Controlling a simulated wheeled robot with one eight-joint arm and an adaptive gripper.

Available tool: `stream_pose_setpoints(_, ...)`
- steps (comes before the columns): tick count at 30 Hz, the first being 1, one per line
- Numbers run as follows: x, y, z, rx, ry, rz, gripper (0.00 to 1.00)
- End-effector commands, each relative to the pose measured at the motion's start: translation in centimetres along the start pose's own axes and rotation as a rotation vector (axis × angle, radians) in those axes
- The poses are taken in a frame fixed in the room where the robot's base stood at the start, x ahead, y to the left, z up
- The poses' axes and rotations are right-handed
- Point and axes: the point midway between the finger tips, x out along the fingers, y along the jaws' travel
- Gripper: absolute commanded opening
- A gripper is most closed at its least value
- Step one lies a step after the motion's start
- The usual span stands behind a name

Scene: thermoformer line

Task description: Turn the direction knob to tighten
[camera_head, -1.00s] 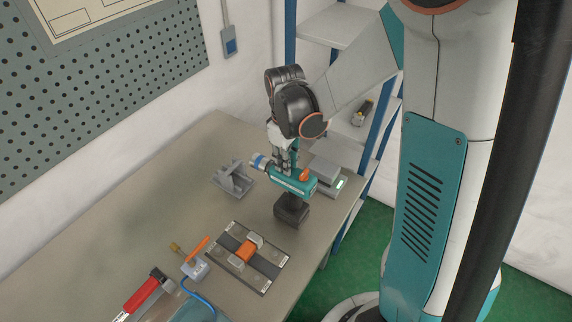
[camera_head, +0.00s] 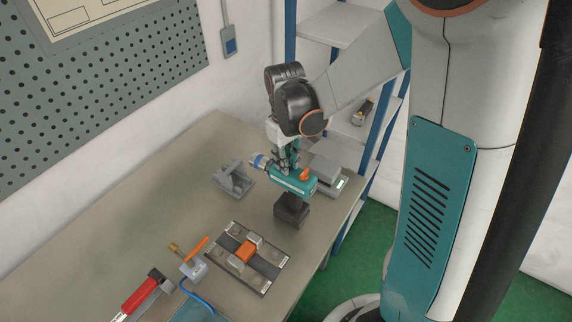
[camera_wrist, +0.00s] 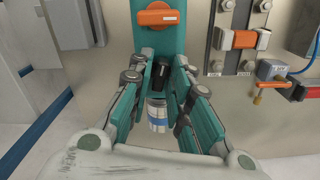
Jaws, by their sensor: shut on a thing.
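A teal power driver (camera_head: 292,182) stands upright on its black base (camera_head: 291,211) at the far right part of the table. An orange bar-shaped knob (camera_head: 305,174) sits on top of its body; in the wrist view this knob (camera_wrist: 157,14) lies crosswise, ahead of my fingertips and apart from them. The driver's silver and blue nose (camera_head: 259,162) points left and shows between my fingers in the wrist view. My gripper (camera_wrist: 162,65) reaches down from above and is shut on the driver around a black part just behind the nose. The exact contact is partly hidden.
A grey bracket (camera_head: 233,180) stands left of the driver, and a grey box (camera_head: 326,172) stands close behind it to the right. A fixture plate with an orange block (camera_head: 246,251) lies in front. A red-handled tool (camera_head: 139,296) lies at front left. The table's left middle is clear.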

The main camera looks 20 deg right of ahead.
Motion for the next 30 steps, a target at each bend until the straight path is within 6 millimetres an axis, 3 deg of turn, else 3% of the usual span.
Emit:
stream_pose_setpoints(4, 0.06, 0.00, 0.01, 0.020, 0.000, 0.000, 0.00)
stream_pose_setpoints(12, 0.09, 0.00, 0.01, 0.230, 0.000, 0.000, 0.00)
stream_pose_setpoints(22, 0.04, 0.00, 0.01, 0.259, 0.000, 0.000, 0.00)
stream_pose_setpoints(27, 0.15, 0.00, 0.02, 0.406, 0.000, 0.000, 0.00)
stream_pose_setpoints(28, 0.08, 0.00, 0.02, 0.400, 0.000, 0.000, 0.25)
stream_pose_setpoints(30, 0.02, 0.00, 0.01, 0.397, 0.000, 0.000, 0.41)
